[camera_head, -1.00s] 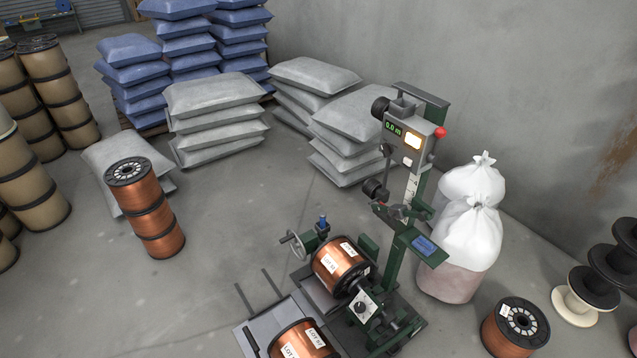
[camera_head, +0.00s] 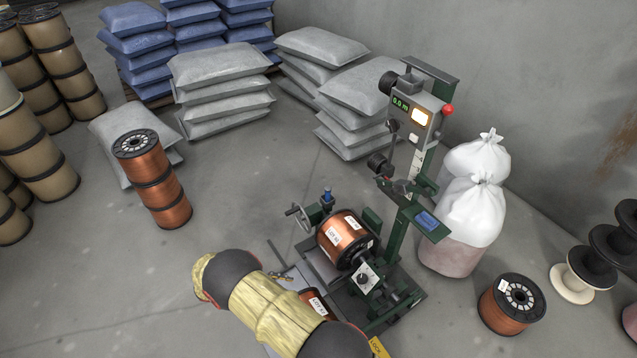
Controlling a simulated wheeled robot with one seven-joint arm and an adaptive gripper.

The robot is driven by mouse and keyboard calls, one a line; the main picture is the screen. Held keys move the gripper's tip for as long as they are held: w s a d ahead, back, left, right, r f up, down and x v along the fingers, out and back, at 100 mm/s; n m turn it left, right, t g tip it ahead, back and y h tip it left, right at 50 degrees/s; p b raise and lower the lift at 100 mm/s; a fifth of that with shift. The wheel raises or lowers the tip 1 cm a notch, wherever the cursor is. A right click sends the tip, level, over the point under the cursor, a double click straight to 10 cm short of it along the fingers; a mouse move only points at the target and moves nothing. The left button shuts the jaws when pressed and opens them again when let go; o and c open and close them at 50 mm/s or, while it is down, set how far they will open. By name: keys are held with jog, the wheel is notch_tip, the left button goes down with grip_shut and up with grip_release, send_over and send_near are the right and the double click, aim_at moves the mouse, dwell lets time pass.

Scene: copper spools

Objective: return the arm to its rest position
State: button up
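My arm (camera_head: 270,309), in a tan cover with dark joints, reaches in from the bottom edge of the head view. It lies across the front of the winding machine (camera_head: 408,200). I cannot make out my gripper or its fingers. A copper spool (camera_head: 345,238) with a white label sits on the machine. A second labelled copper spool (camera_head: 316,300) is in front of it, mostly hidden behind my arm.
A stack of copper spools (camera_head: 153,180) stands on the floor at left. One copper spool (camera_head: 512,304) is at right, near empty black spools (camera_head: 600,262). White sacks (camera_head: 475,205) stand behind the machine. Grey bags (camera_head: 222,85) are stacked at the back. Floor between is clear.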

jog(key=w+d+r+m+g+y+p, duration=0.1)
jog(key=w+d+r+m+y, duration=0.15)
jog(key=r, duration=0.75)
jog(key=w+d+r+m+y, duration=0.1)
jog(key=d+r+m, duration=0.15)
jog(key=r, duration=0.75)
jog(key=w+d+r+m+g+y+p, duration=0.15)
jog(key=d+r, duration=0.25)
jog(key=r, duration=0.5)
jog(key=s+d+r+m+t+y, duration=0.1)
jog(key=s+d+r+m+y, duration=0.1)
jog(key=d+r, duration=0.45)
jog(key=s+d+r+m+t+y, duration=0.1)
jog(key=s+d+r+m+y, duration=0.2)
jog(key=r, duration=0.7)
jog(key=s+d+r+m+t+y+p, duration=0.1)
jog(key=s+d+r+m+t, duration=0.1)
jog(key=s+d+r, duration=0.3)
jog(key=s+d+r+m+t+y+p, duration=0.1)
jog(key=s+d+r, duration=0.4)
jog(key=s, duration=0.6)
jog(key=shift+s+d+r+m+t, duration=0.3)
jog(key=shift+m+t, duration=0.45)
jog(key=shift+t, duration=0.4)
